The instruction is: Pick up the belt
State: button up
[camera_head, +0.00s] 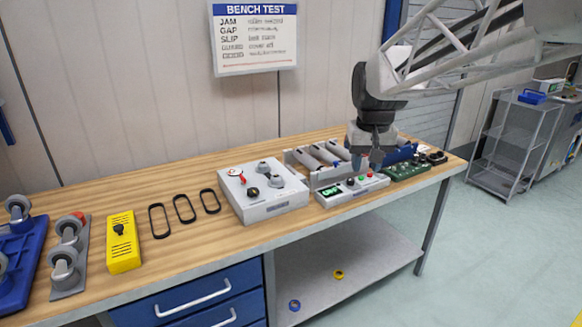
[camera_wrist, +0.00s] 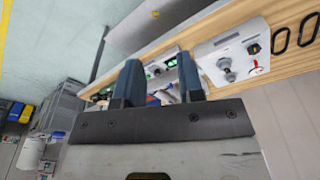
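Three black belts lie flat side by side on the wooden bench, left of the grey test box: a left belt (camera_head: 159,220), a middle belt (camera_head: 184,208) and a right belt (camera_head: 210,201). Two dark loops, a nearer belt (camera_wrist: 280,40) and a farther belt (camera_wrist: 308,28), also show at the right edge of the wrist view. My gripper (camera_head: 367,160) is above the right part of the bench, far to the right of the belts. In the wrist view my gripper (camera_wrist: 160,80) has its two blue-grey fingers apart, with nothing visibly held between them.
A grey test box (camera_head: 264,192) with rollers stands between the belts and my gripper. A control panel (camera_head: 352,189), rollers in a rack (camera_head: 318,157) and a green board (camera_head: 405,170) are near my gripper. A yellow box (camera_head: 123,242) stands left of the belts.

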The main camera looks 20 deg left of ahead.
jog(key=w+a+f+n, duration=0.1)
jog(key=w+a+f, duration=0.3)
jog(key=a, duration=0.6)
jog(key=w+a+f+n+g, duration=0.1)
jog(key=w+a+f, duration=0.1)
jog(key=w+a, duration=0.6)
jog(key=w+a+f+n, duration=0.1)
jog(key=w+a+f, duration=0.15)
jog(key=a, duration=0.95)
jog(key=a+f+n, duration=0.1)
jog(key=a+f, duration=0.4)
jog(key=a, duration=0.5)
jog(key=a+f+n, duration=0.1)
jog(key=a+f, duration=0.5)
jog(key=a, duration=0.4)
jog(key=a+f, duration=0.5)
jog(key=a, duration=0.6)
jog(key=shift+s+f+n+g, duration=0.15)
jog(key=shift+f+n+g, duration=0.15)
jog(key=shift+f+n, duration=0.1)
jog(key=shift+f, duration=0.1)
jog(key=shift+f, duration=1.15)
jog(key=shift+f, duration=0.15)
